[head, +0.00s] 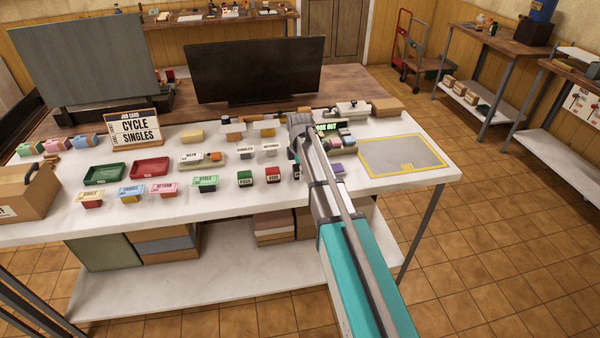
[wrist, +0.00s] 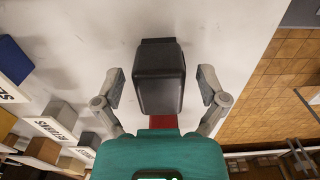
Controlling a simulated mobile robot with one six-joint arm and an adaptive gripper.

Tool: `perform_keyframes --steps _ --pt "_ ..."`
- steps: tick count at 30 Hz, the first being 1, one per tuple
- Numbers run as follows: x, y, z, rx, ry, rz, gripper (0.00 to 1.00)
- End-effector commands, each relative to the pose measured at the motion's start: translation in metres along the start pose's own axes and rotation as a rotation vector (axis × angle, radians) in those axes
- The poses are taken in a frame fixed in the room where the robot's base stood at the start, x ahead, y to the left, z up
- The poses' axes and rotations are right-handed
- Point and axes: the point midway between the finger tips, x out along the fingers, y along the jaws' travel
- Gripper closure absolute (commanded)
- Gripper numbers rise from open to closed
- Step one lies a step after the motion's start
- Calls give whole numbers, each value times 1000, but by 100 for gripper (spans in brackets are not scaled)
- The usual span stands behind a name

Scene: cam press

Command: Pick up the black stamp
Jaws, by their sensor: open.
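The black stamp (wrist: 160,80) shows large in the wrist view, upright on the white bench. It stands between the two fingers of my gripper (wrist: 161,86), with a visible gap on each side. My gripper is open and touches nothing that I can see. In the head view my gripper (head: 298,158) is low over the front row of stamps, just right of the red stamp (head: 273,175); my arm hides most of the black stamp there. A bit of red also shows in the wrist view (wrist: 163,122), just below the black stamp.
A green stamp (head: 245,178) stands left of the red one. Labelled blocks (wrist: 55,120) sit along the wrist view's left side. The bench edge and tiled floor (wrist: 280,75) are on its right. A yellow-bordered grey pad (head: 403,152) lies at the bench's right end.

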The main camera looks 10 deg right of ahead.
Motion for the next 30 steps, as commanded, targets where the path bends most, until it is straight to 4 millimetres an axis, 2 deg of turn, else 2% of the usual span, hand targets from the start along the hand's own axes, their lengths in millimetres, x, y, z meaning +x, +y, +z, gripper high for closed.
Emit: perform_keyframes --steps 7,8,22,30 --pt "0 0 0 0 0 0 9" --pt "0 0 0 0 0 0 12" --pt "0 0 0 0 0 0 99" --pt "0 0 0 0 0 0 99"
